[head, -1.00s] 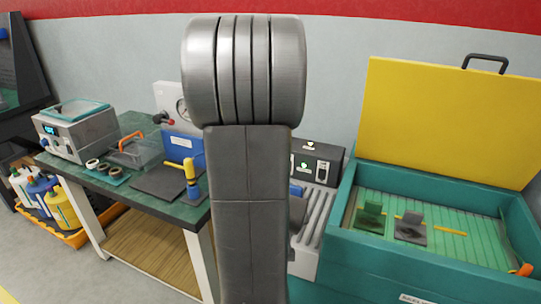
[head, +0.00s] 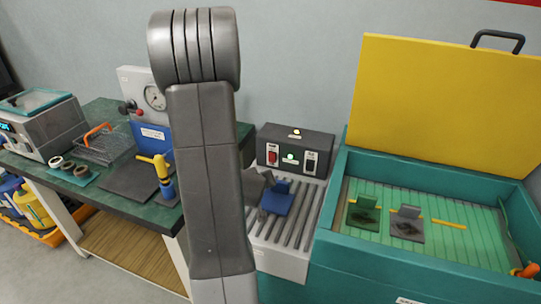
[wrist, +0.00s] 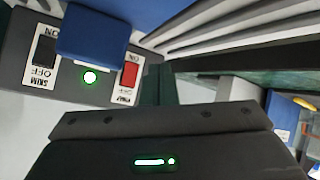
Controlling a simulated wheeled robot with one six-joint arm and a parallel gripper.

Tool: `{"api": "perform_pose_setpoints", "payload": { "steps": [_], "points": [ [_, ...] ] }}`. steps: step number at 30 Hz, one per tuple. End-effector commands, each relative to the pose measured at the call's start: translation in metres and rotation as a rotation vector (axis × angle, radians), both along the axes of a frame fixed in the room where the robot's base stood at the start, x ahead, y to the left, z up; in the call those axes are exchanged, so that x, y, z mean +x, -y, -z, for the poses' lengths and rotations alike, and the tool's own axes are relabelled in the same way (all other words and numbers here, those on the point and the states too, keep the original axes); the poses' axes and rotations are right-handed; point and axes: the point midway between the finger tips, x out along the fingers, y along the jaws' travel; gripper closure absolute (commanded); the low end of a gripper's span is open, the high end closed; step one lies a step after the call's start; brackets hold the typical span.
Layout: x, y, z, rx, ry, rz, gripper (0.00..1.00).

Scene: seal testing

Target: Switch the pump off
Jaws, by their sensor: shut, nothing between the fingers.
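The red pump switch (head: 272,154) is on the left of the dark control box (head: 312,142) on the rack. In the wrist view, the red rocker (wrist: 129,75) shows upside down with its PUMP, ON and OFF label. I cannot tell which way it is tipped. A green lamp (head: 290,157) glows beside it. My gripper (head: 257,186) is shut and empty, in front of and below the box, apart from the switch.
A black SKIM switch (head: 310,162) sits right of the lamp. A teal tank (head: 335,250) with a raised yellow lid (head: 440,100) stands right. A green-topped bench (head: 120,187) stands left.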

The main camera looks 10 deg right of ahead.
Motion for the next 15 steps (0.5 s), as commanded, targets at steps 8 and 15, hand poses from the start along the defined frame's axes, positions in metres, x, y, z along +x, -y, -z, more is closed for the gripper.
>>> {"api": "perform_pose_setpoints", "payload": {
  "steps": [8, 15],
  "points": [
    [0.021, 0.015, -0.004, 0.0, 0.0, 0.001, 1.0],
    [0.049, 0.034, -0.008, 0.0, 0.0, 0.001, 1.0]
  ]
}}
